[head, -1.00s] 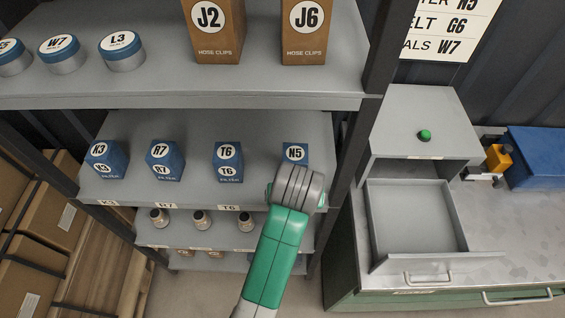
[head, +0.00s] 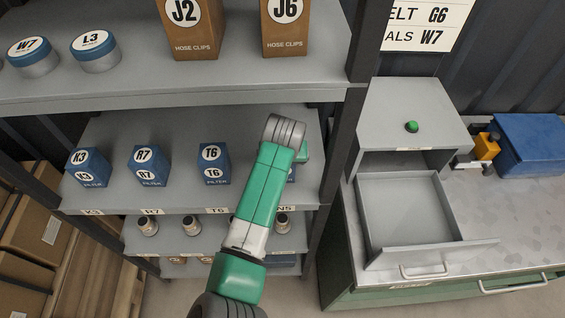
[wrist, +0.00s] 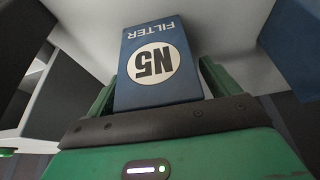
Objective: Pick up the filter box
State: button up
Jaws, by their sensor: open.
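The blue filter box marked N5 (wrist: 155,65) fills the middle of the wrist view, its label upside down. My gripper (wrist: 158,88) is open, with one green finger on each side of the box. Whether the fingers touch it I cannot tell. In the head view my arm hides most of the N5 box; a sliver of blue (head: 291,174) shows beside it on the middle shelf. The filter boxes K3 (head: 88,167), R7 (head: 148,165) and T6 (head: 212,163) stand in a row to its left.
Another blue box (wrist: 295,45) is close at the right in the wrist view. The upper shelf (head: 150,95) overhangs the row, and a dark upright (head: 345,130) stands at its right. An open, empty drawer (head: 405,210) is on the bench at right.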

jog(key=shift+w+f, duration=0.15)
jog(key=shift+f, duration=0.15)
jog(key=c, duration=1.3)
jog(key=shift+r, duration=0.1)
jog(key=shift+r, duration=0.1)
notch_tip(320, 180, up, 3)
jog(key=shift+r+p, duration=0.1)
jog(key=shift+p, duration=0.25)
jog(key=shift+s+r, duration=0.1)
jog(key=shift+s, duration=0.25)
jog(key=s+p, duration=0.1)
jog(key=s, duration=1.6)
jog(key=shift+s+d+p, duration=0.15)
jog(key=shift+s+p, duration=0.05)
jog(key=shift+p, duration=0.15)
